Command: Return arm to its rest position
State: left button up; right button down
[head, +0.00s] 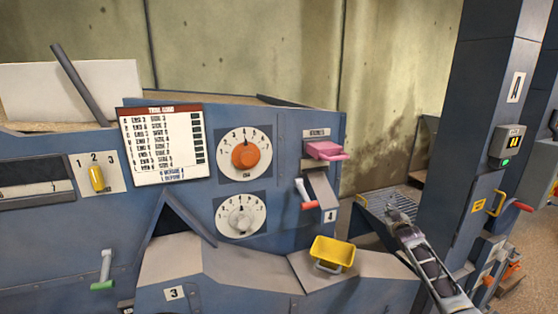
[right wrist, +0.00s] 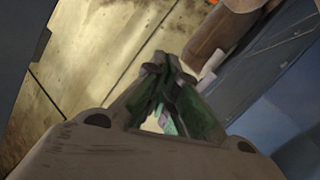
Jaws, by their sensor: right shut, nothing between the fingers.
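My right gripper (head: 398,212) is at the lower right of the head view, to the right of the blue machine (head: 290,135). Its fingers are together with nothing between them. It is in free space between the machine and the dark blue column (head: 480,120). In the right wrist view its fingers (right wrist: 160,75) also meet, in front of a concrete wall (right wrist: 90,60). My left gripper does not show in the head view.
A yellow bucket (head: 333,253) stands on the machine's front ledge, left of my right gripper. A red-tipped lever (head: 307,198) and a pink tray (head: 324,150) stick out from the machine.

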jog(key=s+a+f+g, duration=0.2)
jog(key=s+f, duration=0.4)
jog(key=f, duration=0.7)
jog(key=s+a+f+g, duration=0.2)
jog(key=s+f, duration=0.5)
jog(key=f, duration=0.5)
jog(key=s+a+f+g, duration=0.2)
jog(key=s+f, duration=0.4)
jog(key=f, duration=0.7)
jog(key=s+a+f+g+y+b, duration=0.1)
jog(key=s+a+f+g, duration=0.15)
jog(key=s+f, duration=0.85)
jog(key=s+a+f+g+y+b, duration=0.1)
jog(key=s+a+f, duration=0.3)
jog(key=s+f, duration=0.65)
jog(key=s+a+f+g, duration=0.1)
jog(key=s+a+f, duration=0.1)
jog(key=s, duration=1.1)
jog(key=s+a+f+g, duration=0.2)
jog(key=s+a+f, duration=0.1)
jog(key=s, duration=1.1)
jog(key=s+a+f+g, duration=0.2)
jog(key=s+a+f, duration=0.1)
jog(key=s, duration=1.1)
jog(key=shift+s+f+y+b, duration=0.15)
jog(key=shift+f+y+b, duration=0.25)
jog(key=shift+f, duration=0.5)
